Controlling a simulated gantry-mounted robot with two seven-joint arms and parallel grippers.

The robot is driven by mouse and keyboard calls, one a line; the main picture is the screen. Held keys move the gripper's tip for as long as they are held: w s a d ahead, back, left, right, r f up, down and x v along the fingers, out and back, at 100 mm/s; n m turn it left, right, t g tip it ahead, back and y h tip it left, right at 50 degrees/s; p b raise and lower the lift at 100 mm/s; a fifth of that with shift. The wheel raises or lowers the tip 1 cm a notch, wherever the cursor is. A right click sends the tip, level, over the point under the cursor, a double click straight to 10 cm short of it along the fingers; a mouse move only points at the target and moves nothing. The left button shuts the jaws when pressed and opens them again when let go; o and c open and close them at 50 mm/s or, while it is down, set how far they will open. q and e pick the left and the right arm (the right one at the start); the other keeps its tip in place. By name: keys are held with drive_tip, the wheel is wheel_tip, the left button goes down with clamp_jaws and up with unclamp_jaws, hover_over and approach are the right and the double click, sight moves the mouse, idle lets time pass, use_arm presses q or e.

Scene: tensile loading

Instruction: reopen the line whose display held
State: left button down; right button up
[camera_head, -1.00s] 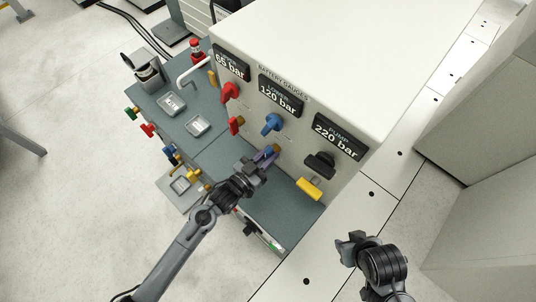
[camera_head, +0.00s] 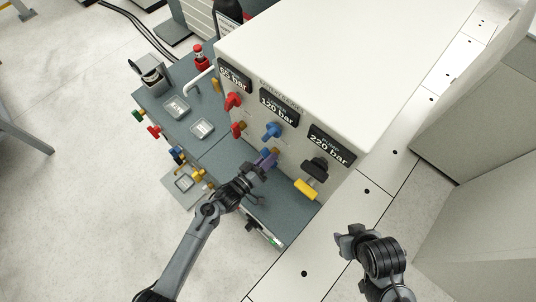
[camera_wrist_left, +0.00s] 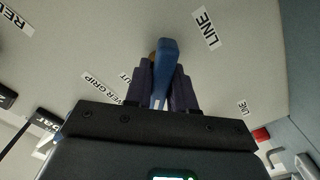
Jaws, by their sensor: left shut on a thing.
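My left gripper (camera_head: 264,163) is at the panel's front, below the blue upper handle (camera_head: 271,131). In the left wrist view its two dark fingers (camera_wrist_left: 165,88) are shut around a blue handle (camera_wrist_left: 166,62) beside a LINE label (camera_wrist_left: 206,30). The fingers mostly hide this handle in the head view. The displays read 65 bar (camera_head: 234,77), 120 bar (camera_head: 278,107) for the lower grip and 220 bar (camera_head: 330,145) for the pump. A red lower handle (camera_head: 237,129) sits under the 65 bar display. My right gripper (camera_head: 346,240) is away from the panel; its opening is unclear.
A black knob (camera_head: 315,167) and a yellow handle (camera_head: 305,190) are right of my left gripper. The grey bench (camera_head: 213,150) carries trays and coloured knobs. The floor in front is clear.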

use_arm(q)
drive_tip(key=n+p, duration=0.2)
drive_tip(key=n, duration=0.2)
drive_tip(key=shift+r+n, duration=0.1)
drive_tip(key=shift+n, duration=0.2)
drive_tip(key=shift+n+p, duration=0.7)
drive_tip(key=shift+n, duration=0.5)
drive_tip(key=shift+n+p, duration=0.4)
drive_tip(key=shift+n, duration=0.8)
drive_tip(key=c, duration=1)
unclamp_jaws()
drive_tip(key=shift+c, duration=0.2)
